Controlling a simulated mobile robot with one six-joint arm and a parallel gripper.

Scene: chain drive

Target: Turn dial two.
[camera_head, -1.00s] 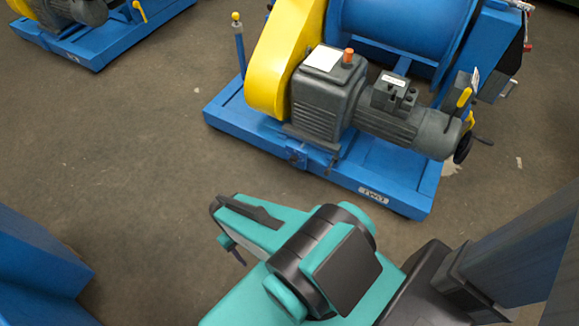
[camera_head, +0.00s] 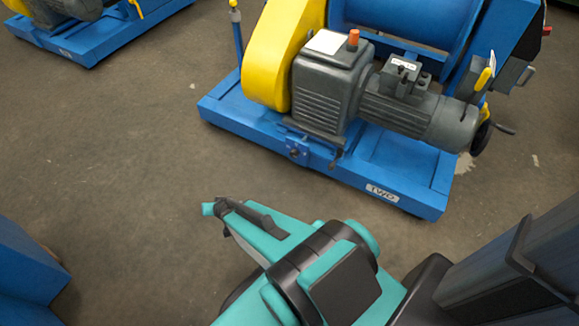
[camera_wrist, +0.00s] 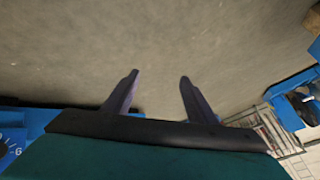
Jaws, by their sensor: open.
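Machine two, a blue-framed drive with the label TWO (camera_head: 382,192), stands at the upper right in the head view. It has a yellow chain guard (camera_head: 275,65), a grey gearbox and motor (camera_head: 400,105), and a black handwheel (camera_head: 482,138) at its right end.
Another blue machine (camera_head: 85,40) stands at the upper left. A blue structure (camera_head: 25,265) fills the lower left corner. Bare floor (camera_head: 120,140) lies between them and in front of machine two. In the wrist view, a wire-mesh object (camera_wrist: 270,130) is at the right.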

